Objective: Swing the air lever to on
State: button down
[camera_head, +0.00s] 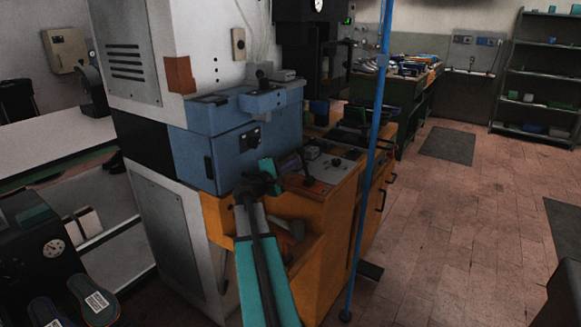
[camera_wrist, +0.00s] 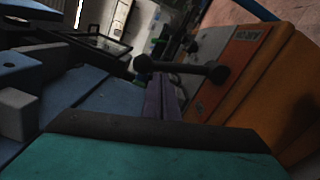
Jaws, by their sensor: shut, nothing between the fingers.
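The air lever (camera_wrist: 182,67) shows in the wrist view as a dark bar with a rounded knob at each end. Its right end stands by an orange plate (camera_wrist: 247,38) with dark lettering too blurred to read. In the head view the lever (camera_head: 304,162) is a thin dark stick over a red-orange plate (camera_head: 314,187) on the bench top. My gripper (camera_wrist: 162,90) is shut and empty, its purple-grey fingers reaching toward the bar's left half. I cannot tell whether they touch it.
A blue machine housing (camera_head: 225,155) stands close on the left of my wrist. The orange cabinet (camera_head: 335,235) lies below and right. A blue upright pole (camera_head: 371,170) stands in front of the cabinet's right part. Open tiled floor (camera_head: 455,230) lies to the right.

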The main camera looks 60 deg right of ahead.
aim_at(303, 155)
jog(key=shift+s, duration=0.25)
jog(key=s+m+b, duration=0.2)
jog(key=b, duration=0.2)
jog(key=s+m+b, duration=0.1)
jog(key=m+b, duration=0.2)
jog(key=shift+s+r+b, duration=0.35)
jog(key=shift+r, duration=0.05)
jog(key=shift+s+r+m+b, duration=0.15)
jog(key=shift+s+m+b, duration=1.05)
jog(key=shift+b, duration=0.45)
jog(key=shift+w, duration=0.1)
jog(key=w, duration=0.1)
jog(key=w+r, duration=0.1)
jog(key=w+a, duration=0.1)
jog(key=w, duration=0.1)
jog(key=shift+w+r, duration=0.1)
jog(key=shift+r, duration=0.15)
jog(key=a, duration=0.9)
jog(key=shift+w+a, duration=0.15)
jog(key=shift+a, duration=0.25)
